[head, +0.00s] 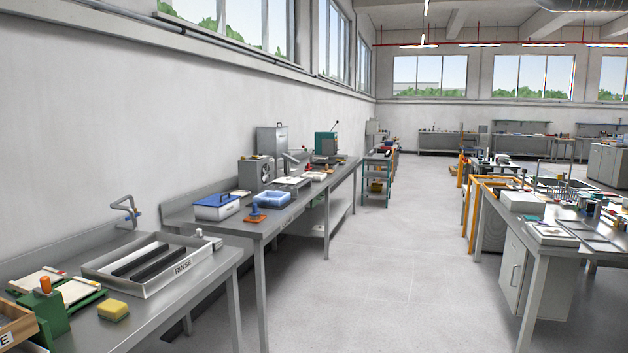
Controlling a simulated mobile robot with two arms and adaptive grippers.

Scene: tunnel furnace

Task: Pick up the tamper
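I cannot tell for sure which thing is the tamper. A small orange piece with a knob-like upright (257,214) stands near the front corner of the middle-left bench, and its shape could be that of a tamper. Neither of my grippers shows in the head view.
The nearest bench (200,287) holds a tray marked RINSE (172,284) and a yellow sponge (113,310). The middle-left bench (300,201) carries a blue-and-white box (216,207) and a blue tray (271,198). An open floor aisle (400,260) runs between left benches and the right table (540,247).

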